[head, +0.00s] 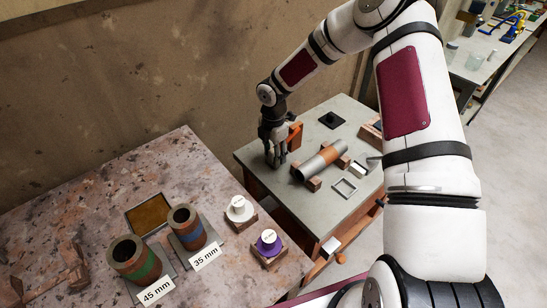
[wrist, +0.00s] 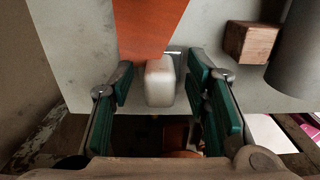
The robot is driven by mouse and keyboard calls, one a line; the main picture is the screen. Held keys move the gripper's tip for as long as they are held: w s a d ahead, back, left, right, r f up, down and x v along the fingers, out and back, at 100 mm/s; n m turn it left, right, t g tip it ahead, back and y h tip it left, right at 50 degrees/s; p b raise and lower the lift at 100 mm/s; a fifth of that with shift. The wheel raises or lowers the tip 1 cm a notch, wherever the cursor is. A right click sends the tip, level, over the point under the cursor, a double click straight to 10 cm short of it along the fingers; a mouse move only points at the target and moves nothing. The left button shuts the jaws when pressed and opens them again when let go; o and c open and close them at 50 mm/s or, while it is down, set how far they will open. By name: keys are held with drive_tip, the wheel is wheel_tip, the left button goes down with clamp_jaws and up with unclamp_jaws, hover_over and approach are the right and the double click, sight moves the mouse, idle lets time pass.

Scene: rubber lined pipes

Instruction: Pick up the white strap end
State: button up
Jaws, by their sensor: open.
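A pale white block (wrist: 160,84), which looks like the white strap end, lies between my gripper's fingers in the wrist view, next to an orange piece (wrist: 150,25). My gripper (wrist: 158,90) is open, with green-padded fingers on both sides of the block and a visible gap on each side. In the head view my gripper (head: 276,161) points down over the left part of the grey table (head: 250,155), beside the upright orange piece (head: 295,135). The white block cannot be made out there, likely hidden by the fingers.
A square frame (head: 345,188) and a black fixture (head: 331,120) are also on this table. The stone-topped table (head: 90,200) holds two lined pipe pieces and white and purple spools.

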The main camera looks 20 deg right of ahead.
drive_tip(key=shift+c, duration=0.5)
clamp_jaws()
drive_tip(key=shift+r, duration=0.15)
